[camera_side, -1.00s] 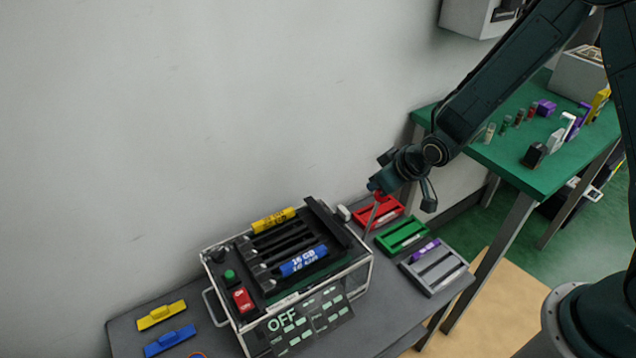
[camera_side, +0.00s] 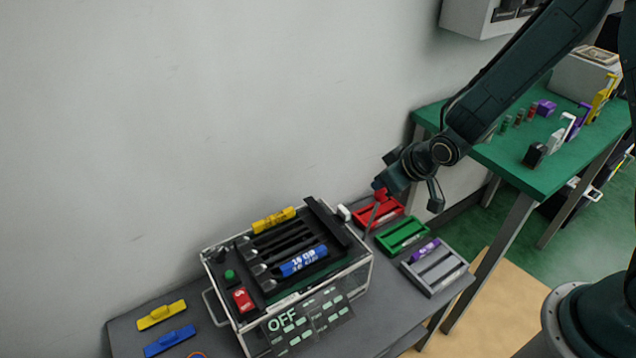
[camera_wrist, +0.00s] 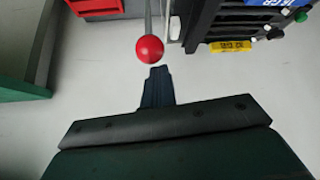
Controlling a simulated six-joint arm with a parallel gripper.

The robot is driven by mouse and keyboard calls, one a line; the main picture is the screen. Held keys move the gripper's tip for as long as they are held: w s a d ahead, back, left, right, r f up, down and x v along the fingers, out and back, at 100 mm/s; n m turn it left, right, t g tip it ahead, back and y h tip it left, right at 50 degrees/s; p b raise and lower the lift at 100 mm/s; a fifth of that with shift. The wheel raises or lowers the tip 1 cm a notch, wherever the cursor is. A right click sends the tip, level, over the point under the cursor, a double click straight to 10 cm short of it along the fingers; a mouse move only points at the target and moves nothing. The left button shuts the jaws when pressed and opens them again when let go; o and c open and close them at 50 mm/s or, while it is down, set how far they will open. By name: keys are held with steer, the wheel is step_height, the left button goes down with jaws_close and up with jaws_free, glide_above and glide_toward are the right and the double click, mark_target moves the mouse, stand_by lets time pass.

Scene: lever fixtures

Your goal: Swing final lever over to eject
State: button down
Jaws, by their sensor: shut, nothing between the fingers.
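The lever is a thin metal rod with a red ball knob (camera_wrist: 149,48), seen in the wrist view just beyond my fingertips. In the side view the lever's rod (camera_side: 371,217) rises at the right end of the clear-walled machine (camera_side: 362,268), leaning slightly, and its red knob is at my gripper. My gripper (camera_side: 379,186) is shut with nothing in it. In the wrist view its closed fingers (camera_wrist: 156,77) point at the knob; I cannot tell whether they touch it.
The machine holds a yellow stick (camera_side: 273,220) and a blue stick (camera_side: 303,261), with an OFF panel (camera_side: 283,319) in front. Red, green (camera_side: 402,236) and grey (camera_side: 437,268) trays lie to the right. Yellow and blue pieces lie left. A wall stands behind.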

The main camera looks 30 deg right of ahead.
steer(key=s+f+v, duration=0.1)
steer(key=v, duration=0.7)
steer(key=shift+s, duration=0.3)
steer(key=shift+r, duration=0.1)
steer(key=shift+r, duration=0.1)
steer(key=s+d+r+m+g, duration=0.1)
steer(key=s+d+r, duration=0.1)
steer(key=s+r, duration=0.6)
steer(key=s+d+r+m+h, duration=0.1)
steer(key=s+d+r, duration=0.2)
steer(key=s+r, duration=0.6)
steer(key=s, duration=0.3)
steer(key=shift+d+g, duration=0.35)
steer(key=shift+g, duration=0.05)
